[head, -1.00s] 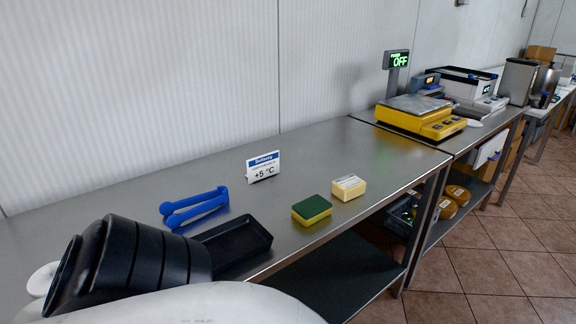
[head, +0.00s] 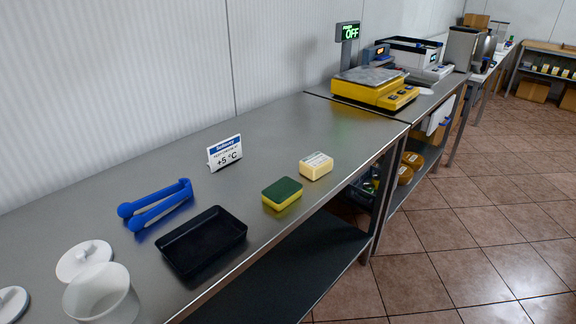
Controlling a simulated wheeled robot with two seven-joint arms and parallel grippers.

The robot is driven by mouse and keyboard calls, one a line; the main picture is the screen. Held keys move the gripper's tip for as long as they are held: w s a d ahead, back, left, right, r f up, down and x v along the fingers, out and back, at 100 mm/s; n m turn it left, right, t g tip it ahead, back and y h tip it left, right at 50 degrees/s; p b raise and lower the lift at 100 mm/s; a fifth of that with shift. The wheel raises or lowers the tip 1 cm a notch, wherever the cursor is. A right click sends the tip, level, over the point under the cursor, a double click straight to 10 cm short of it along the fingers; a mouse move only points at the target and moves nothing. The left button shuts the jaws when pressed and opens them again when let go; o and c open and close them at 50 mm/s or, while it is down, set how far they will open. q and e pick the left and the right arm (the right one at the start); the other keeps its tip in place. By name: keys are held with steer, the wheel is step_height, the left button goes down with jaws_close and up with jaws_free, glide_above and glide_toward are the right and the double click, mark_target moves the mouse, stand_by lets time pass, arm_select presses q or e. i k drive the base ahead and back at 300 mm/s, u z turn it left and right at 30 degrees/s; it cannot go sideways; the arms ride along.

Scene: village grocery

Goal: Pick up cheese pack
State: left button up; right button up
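A small pale yellow block with a whitish label on top, which looks like the cheese pack (head: 316,166), lies on the steel table (head: 300,126) near its front edge. A green and yellow sponge (head: 282,193) lies just left of it, with a small gap between them. Neither of my grippers shows in the head view now.
Left of the sponge are a black tray (head: 201,241), blue tongs (head: 155,204), a white tub (head: 101,294) and a white lid (head: 84,260). A +5 °C sign (head: 224,153) stands behind. A yellow scale (head: 374,87) is on the adjoining table. Tiled floor is free at right.

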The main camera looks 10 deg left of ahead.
mark_target(313, 167)
steer(key=z, duration=1.9)
steer(key=i, duration=1.9)
steer(key=u, duration=3.7)
